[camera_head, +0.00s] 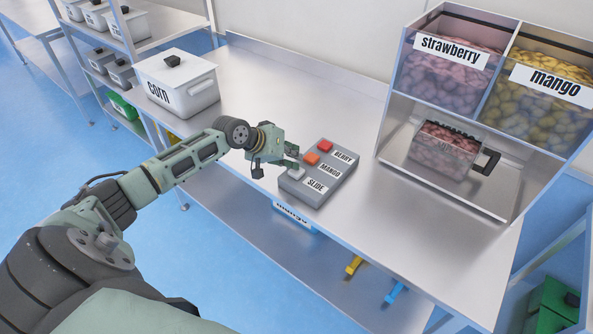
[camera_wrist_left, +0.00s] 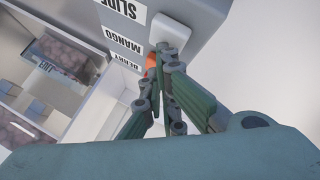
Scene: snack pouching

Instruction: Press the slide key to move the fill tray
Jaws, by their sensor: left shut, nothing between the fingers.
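The grey key box (camera_head: 322,187) lies on the steel counter with keys labelled BERRY, MANGO and SLIDE. The berry key (camera_head: 325,146) is red, the mango key (camera_head: 311,158) is orange, and the slide key (camera_head: 296,175) is pale. My left gripper (camera_head: 291,164) is shut and empty, its fingertips right at the slide key. In the left wrist view the shut fingertips (camera_wrist_left: 166,55) overlap the edge of the white slide key (camera_wrist_left: 171,30); contact cannot be told. The clear fill tray (camera_head: 446,151), holding reddish pieces, sits below the strawberry bin. My right gripper is out of view.
The strawberry bin (camera_head: 447,75) and mango bin (camera_head: 545,95) stand above the dispenser's tray space. A white corn pot (camera_head: 178,88) stands at the counter's left. Shelves with more pots are behind it. The counter between pot and key box is clear.

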